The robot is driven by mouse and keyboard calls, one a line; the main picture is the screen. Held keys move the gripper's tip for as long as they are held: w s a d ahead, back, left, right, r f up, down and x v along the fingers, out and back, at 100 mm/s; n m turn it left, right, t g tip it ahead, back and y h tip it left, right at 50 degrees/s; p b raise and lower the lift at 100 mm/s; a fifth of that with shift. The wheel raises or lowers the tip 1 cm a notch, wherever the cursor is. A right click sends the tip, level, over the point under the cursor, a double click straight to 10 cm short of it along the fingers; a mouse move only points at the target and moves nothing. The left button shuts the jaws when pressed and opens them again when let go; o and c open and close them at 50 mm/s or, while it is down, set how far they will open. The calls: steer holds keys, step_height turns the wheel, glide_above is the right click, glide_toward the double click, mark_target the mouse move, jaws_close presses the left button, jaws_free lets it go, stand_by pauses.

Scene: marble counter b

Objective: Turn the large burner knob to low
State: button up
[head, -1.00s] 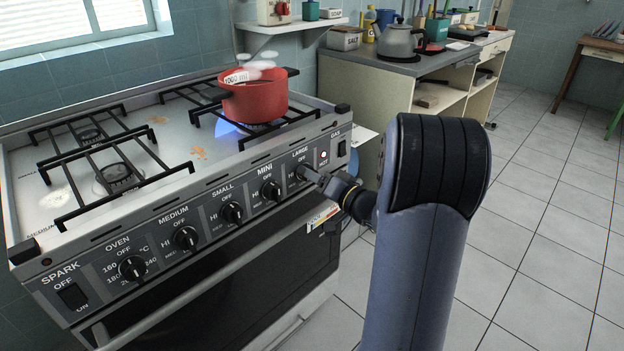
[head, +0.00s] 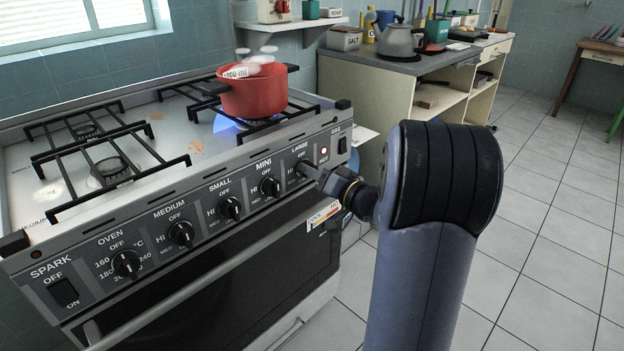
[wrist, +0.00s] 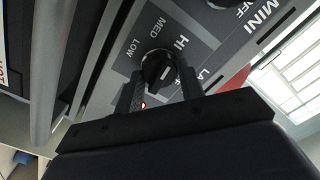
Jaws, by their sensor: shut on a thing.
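The large burner knob is the dark knob at the right end of the stove's knob row, under the LARGE label (head: 300,147). In the wrist view the knob (wrist: 158,68) sits between my two fingers, with HI, MED and LOW printed around it. My gripper (head: 309,171) is shut on it, one finger on each side. The fingers also show in the wrist view (wrist: 160,84). My gripper partly hides the knob in the head view, and I cannot tell its exact setting. A blue flame (head: 226,124) burns under the red pot (head: 254,96).
The mini knob (head: 270,187) is just left of my gripper, with more knobs further left. The oven handle (head: 205,270) runs below the panel. A counter with a kettle (head: 401,42) stands behind; the floor at right is clear.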

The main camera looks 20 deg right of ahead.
steer(key=shift+f+n+b, duration=0.15)
steer(key=shift+n+b, duration=0.8)
steer(key=shift+b, duration=1.35)
steer(key=shift+f+n+b, duration=0.15)
steer(key=shift+n+b, duration=0.8)
steer(key=shift+b, duration=1.3)
steer(key=shift+r+n+b, duration=0.2)
steer(key=shift+n+b, duration=0.1)
steer(key=shift+b, duration=0.25)
steer(key=n, duration=0.5)
steer(key=shift+n, duration=0.3)
steer(key=n, duration=0.5)
steer(key=shift+n, duration=0.3)
